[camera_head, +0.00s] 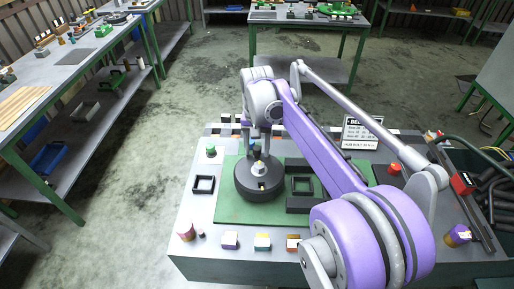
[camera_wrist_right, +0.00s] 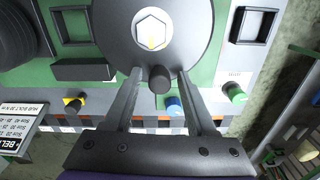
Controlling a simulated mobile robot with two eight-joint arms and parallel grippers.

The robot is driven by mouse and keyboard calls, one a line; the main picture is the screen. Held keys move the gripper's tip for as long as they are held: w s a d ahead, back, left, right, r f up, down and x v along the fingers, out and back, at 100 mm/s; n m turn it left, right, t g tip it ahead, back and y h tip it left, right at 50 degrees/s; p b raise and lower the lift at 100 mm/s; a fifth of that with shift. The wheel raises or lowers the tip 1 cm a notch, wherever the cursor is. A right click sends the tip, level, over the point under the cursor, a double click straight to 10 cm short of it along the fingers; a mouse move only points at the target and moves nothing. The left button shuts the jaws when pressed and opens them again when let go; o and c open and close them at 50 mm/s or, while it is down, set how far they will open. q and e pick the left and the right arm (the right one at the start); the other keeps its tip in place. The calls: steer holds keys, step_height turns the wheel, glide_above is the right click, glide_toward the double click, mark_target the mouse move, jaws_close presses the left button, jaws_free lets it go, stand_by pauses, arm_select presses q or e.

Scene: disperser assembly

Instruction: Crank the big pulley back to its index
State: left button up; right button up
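The big pulley (camera_head: 258,186) is a dark round disc on the green mat, left of the mat's middle. In the right wrist view its grey face (camera_wrist_right: 190,25) fills the top middle, with a pale hexagonal hub (camera_wrist_right: 152,30) at its centre. A dark crank knob (camera_wrist_right: 159,79) stands near the disc's edge. My right gripper (camera_head: 262,142) is above the far part of the pulley. In the wrist view its fingers (camera_wrist_right: 161,82) are apart, one on each side of the knob, with visible gaps. I cannot make out an index mark. My left gripper is out of view.
Black square frames (camera_head: 203,184) and blocks (camera_head: 300,186) sit beside the pulley. A green-topped cylinder (camera_wrist_right: 235,92) and a blue-topped peg (camera_wrist_right: 174,106) stand near the far edge. A sign (camera_head: 362,133) stands at the back right.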

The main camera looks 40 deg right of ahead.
jaws_close()
stand_by(1.2)
